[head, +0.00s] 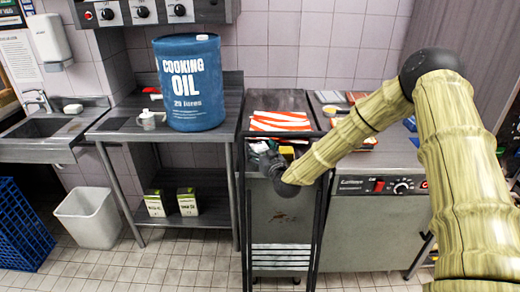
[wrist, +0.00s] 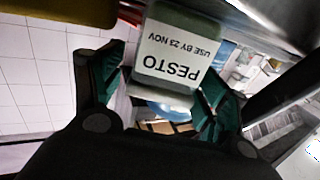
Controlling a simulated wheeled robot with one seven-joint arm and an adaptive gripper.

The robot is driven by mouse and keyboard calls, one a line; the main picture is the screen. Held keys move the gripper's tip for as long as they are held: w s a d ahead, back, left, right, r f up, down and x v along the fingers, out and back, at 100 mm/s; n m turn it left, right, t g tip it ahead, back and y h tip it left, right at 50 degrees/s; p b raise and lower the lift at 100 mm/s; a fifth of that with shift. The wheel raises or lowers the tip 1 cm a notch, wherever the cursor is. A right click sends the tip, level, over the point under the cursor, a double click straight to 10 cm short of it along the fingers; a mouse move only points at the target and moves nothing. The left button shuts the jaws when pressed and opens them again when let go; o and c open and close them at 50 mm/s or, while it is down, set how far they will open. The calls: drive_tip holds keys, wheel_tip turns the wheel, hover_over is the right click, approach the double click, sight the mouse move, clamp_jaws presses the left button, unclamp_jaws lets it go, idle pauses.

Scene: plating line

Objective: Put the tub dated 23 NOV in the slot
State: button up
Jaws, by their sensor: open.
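The pesto tub (wrist: 170,50) fills the upper middle of the wrist view. Its white label reads PESTO, USE BY 23 NOV, and appears upside down. My gripper (wrist: 163,72) is open, with a green-padded finger on each side of the tub. The right finger looks close to the tub's side; I cannot tell whether either finger touches it. In the head view my gripper (head: 268,160) is low over the front of the dark trolley (head: 283,220). There the tub cannot be clearly made out beside my gripper. I cannot pick out the slot in either view.
A red-and-white striped item (head: 280,121) lies at the back of the trolley. A large blue cooking oil drum (head: 190,85) stands on the steel table to the left. A grey appliance with a red switch (head: 370,215) stands right of the trolley. A white bin (head: 92,218) is on the floor.

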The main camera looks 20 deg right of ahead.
drive_tip(key=s+d+b, duration=0.1)
drive_tip(key=s+b, duration=0.1)
drive_tip(key=s, duration=0.9)
drive_tip(key=shift+s+d, duration=0.2)
